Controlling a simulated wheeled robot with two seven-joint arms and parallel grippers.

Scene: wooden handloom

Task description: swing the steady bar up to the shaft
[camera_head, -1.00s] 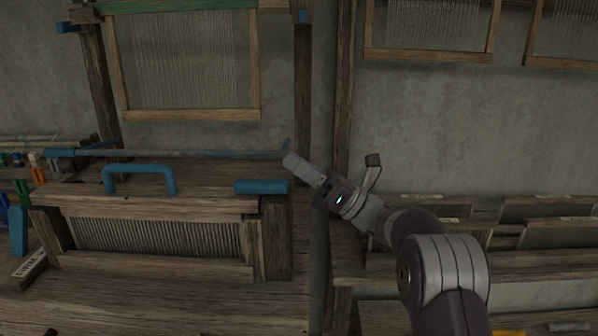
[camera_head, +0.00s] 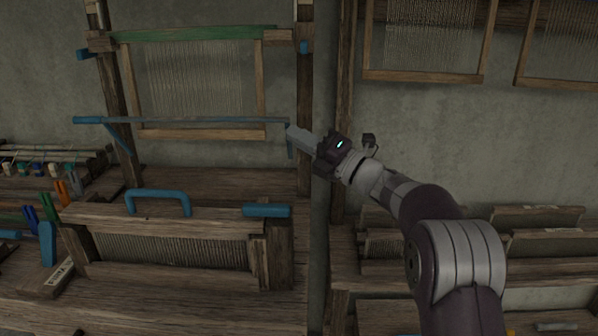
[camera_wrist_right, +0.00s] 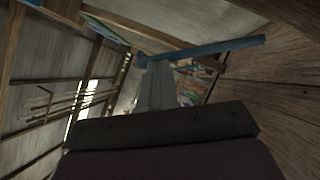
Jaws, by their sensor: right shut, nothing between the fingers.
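The steady bar (camera_head: 200,120) is a thin grey rod with a blue left end and blue arms at both sides. It runs nearly level across the lower part of the hanging shaft (camera_head: 200,134), a wooden frame of fine heddles with a green top rail. My right gripper (camera_head: 293,132) is shut and empty at the bar's right end, beside the right blue arm (camera_head: 290,148). In the right wrist view, the shut fingers (camera_wrist_right: 158,82) reach to a blue piece (camera_wrist_right: 205,48); whether they touch it is unclear. My left gripper is not in view.
Below stands a wooden beater with a blue handle (camera_head: 158,196) and a blue grip (camera_head: 267,211). Tools and clips (camera_head: 47,215) stand at the left. A dark post (camera_head: 304,100) rises behind my gripper. Racks (camera_head: 545,240) fill the right.

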